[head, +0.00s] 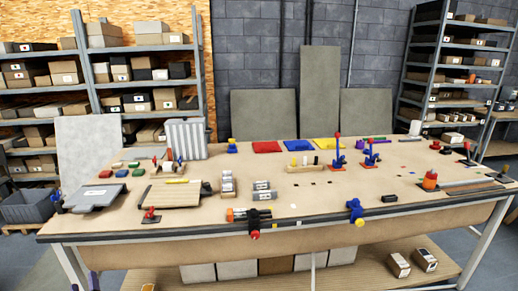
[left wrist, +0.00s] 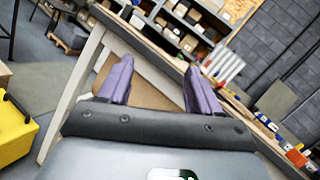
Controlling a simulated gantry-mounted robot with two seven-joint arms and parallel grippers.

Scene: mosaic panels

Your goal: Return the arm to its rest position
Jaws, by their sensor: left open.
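My left gripper (head: 94,282) shows only in part at the lower left edge of the head view, low and in front of the workbench (head: 150,256). In the left wrist view its two purple fingers (left wrist: 160,80) stand wide apart with nothing held between them. The bench's leg and edge lie beyond the fingertips there. My right gripper is not in view.
A yellow case (left wrist: 15,130) stands at the left of the wrist view. Shelves (head: 135,55) stand behind.

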